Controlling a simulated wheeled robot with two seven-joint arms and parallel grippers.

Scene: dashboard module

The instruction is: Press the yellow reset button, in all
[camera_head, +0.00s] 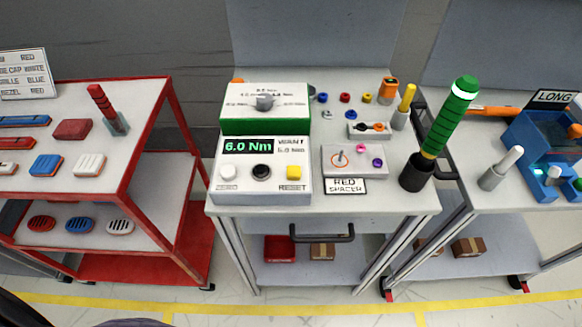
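The white control box (262,196) stands at the front left of the middle bench. Its green display (248,146) reads 6.0 Nm. A white button (228,172) and a black knob (261,172) sit to the left of the yellow button. Nothing covers the yellow button. Neither of my grippers shows in the head view.
A green-and-white box with a grey knob (264,102) stands behind the control box. A plate with a RED SPACER label (345,186) and a tall green-and-white-banded black tool (438,135) stand to the right. A red-framed cart (150,130) is left; a blue device (540,140) is right.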

